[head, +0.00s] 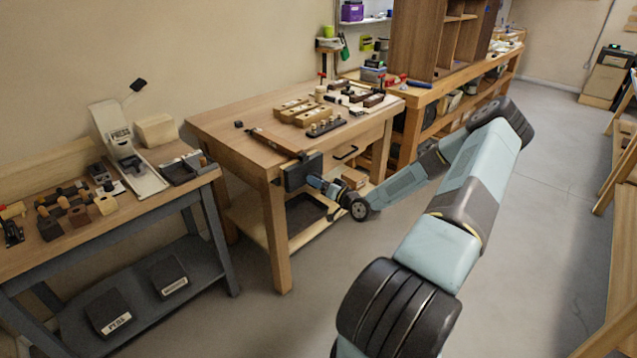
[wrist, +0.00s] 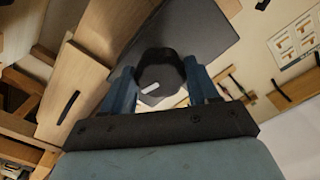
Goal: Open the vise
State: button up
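The vise (head: 303,172) is a dark grey jaw plate on the front edge of the wooden workbench. In the wrist view its dark plate (wrist: 205,35) lies behind a round dark knob (wrist: 158,75) with a white mark on its face. My gripper (head: 325,187) is at the front of the vise in the head view. In the wrist view the two blue fingers of my gripper (wrist: 160,82) stand on either side of the knob, close against it, and appear shut on it. The head view does not show the contact clearly.
The workbench top (head: 235,112) carries wooden blocks (head: 305,112) and a dark rack (head: 326,127). A shelf with a dark tray (head: 303,213) is below. Another bench with a press (head: 125,145) stands left. The floor (head: 300,320) in front is clear.

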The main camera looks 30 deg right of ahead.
jog(key=c, duration=0.4)
jog(key=shift+d+n, duration=0.15)
jog(key=shift+n, duration=1.35)
jog(key=shift+s+f, duration=0.1)
jog(key=shift+n, duration=1.4)
jog(key=shift+s+d+n, duration=0.1)
jog(key=shift+n, duration=1.4)
